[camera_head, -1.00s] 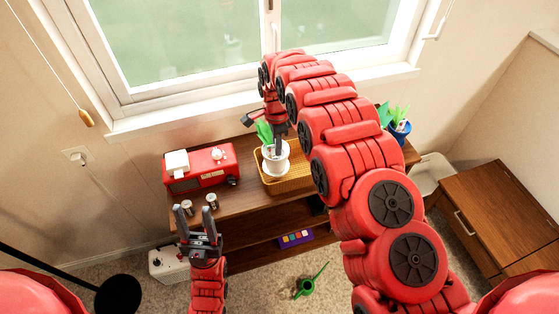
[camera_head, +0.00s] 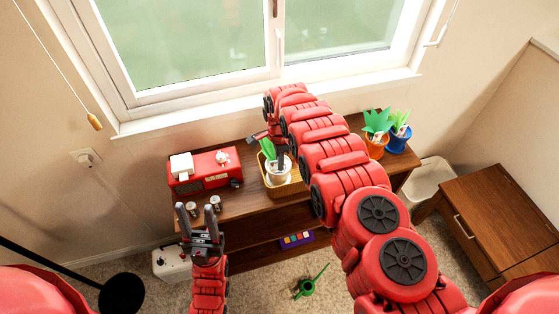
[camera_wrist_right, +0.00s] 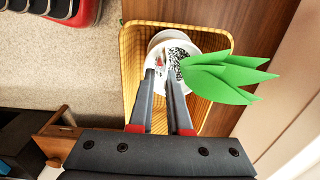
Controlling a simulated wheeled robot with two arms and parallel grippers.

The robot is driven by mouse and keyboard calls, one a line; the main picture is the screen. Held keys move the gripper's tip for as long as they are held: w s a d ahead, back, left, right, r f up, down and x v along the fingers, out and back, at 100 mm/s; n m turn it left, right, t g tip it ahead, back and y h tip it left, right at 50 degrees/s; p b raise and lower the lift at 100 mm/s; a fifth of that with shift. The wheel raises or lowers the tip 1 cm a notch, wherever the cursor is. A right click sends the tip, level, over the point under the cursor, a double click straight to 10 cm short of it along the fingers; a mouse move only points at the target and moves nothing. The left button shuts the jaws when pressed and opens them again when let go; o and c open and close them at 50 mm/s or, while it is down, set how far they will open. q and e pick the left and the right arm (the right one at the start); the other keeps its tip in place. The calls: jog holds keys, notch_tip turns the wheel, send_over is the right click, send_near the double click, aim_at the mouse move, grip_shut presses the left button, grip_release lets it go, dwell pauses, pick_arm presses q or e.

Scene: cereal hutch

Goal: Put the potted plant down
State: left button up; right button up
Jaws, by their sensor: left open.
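The potted plant, a white pot (camera_head: 280,172) with dark speckled soil and green leaves (camera_wrist_right: 225,77), is upright over the wicker tray (camera_head: 297,188) on the wooden hutch. In the right wrist view, a white rim, perhaps a saucer (camera_wrist_right: 158,38), shows beside the pot. My right gripper (camera_wrist_right: 161,65) is narrowed on the pot's rim, one finger over the soil. Whether the pot rests on the tray floor is hard to tell. My left gripper (camera_head: 200,208) is open and empty, low at the front left of the hutch.
A red toaster-like appliance (camera_head: 205,170) and two small shakers (camera_head: 204,206) are on the hutch's left. Two plants in orange (camera_head: 376,145) and blue (camera_head: 398,140) pots stand at the right. The window (camera_head: 180,40) is behind.

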jog(key=o, duration=0.4)
jog(key=shift+r, duration=0.25)
jog(key=shift+w+r, duration=0.1)
jog(key=shift+r, duration=0.3)
notch_tip(320, 180, up, 8)
jog(key=shift+f+b, duration=0.1)
jog(key=shift+b, duration=0.9)
notch_tip(320, 180, up, 3)
jog(key=p, duration=0.3)
